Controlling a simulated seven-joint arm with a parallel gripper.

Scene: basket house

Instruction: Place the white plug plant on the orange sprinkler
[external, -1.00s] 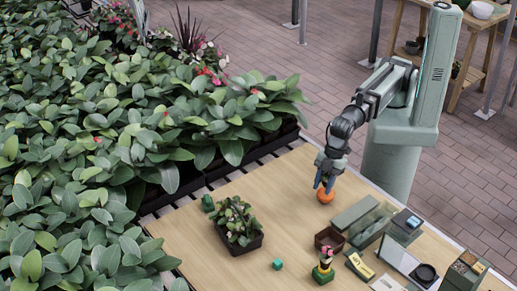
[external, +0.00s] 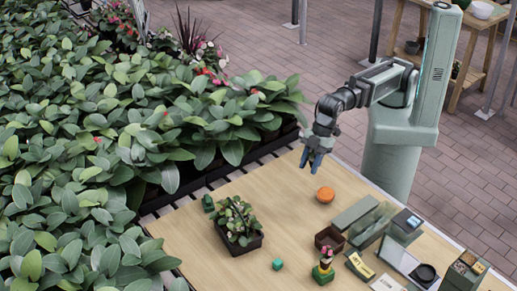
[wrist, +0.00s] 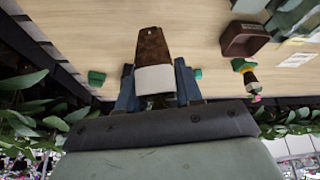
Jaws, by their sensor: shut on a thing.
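My gripper (external: 312,170) hangs above the far edge of the table, with its blue fingers pointing down. In the wrist view my gripper (wrist: 158,90) is shut on the white plug plant (wrist: 155,78), which shows a white band and a brown tapered part. The plug plant cannot be made out in the external view. The orange sprinkler (external: 325,195), a rounded orange thing, sits on the table below and slightly right of my gripper, apart from it. I cannot make out the sprinkler in the wrist view.
A brown box (external: 329,239), a small potted figure (external: 323,268) and grey boxes (external: 354,213) crowd the right side. Dense foliage borders the left.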

